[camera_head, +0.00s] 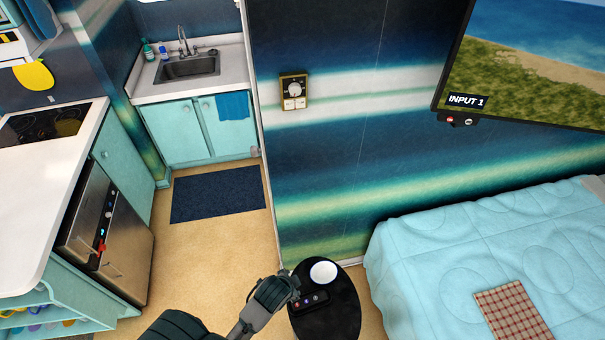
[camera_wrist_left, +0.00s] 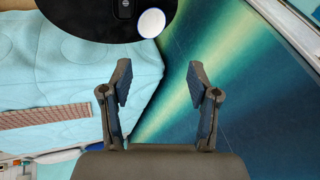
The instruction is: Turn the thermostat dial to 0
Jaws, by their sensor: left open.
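The thermostat (camera_head: 294,92) is a small gold-framed box on the striped wall in the head view, with a round dial (camera_head: 294,89) and two pale labels below it. The dial's setting is too small to read. My left gripper (camera_head: 288,284) is low in the head view, well below the thermostat and in front of the small black table. In the left wrist view my left gripper (camera_wrist_left: 158,74) is open and empty, with the wall behind its fingers. The thermostat is not visible in the left wrist view. My right gripper is in neither view.
A round black table (camera_head: 340,318) holds a white disc (camera_head: 323,272) and a dark remote-like device (camera_head: 311,300). The bed (camera_head: 430,250) stands right, under a wall screen (camera_head: 540,60). A kitchen counter (camera_head: 50,200) stands left. Floor between counter and wall is clear except a dark mat (camera_head: 218,193).

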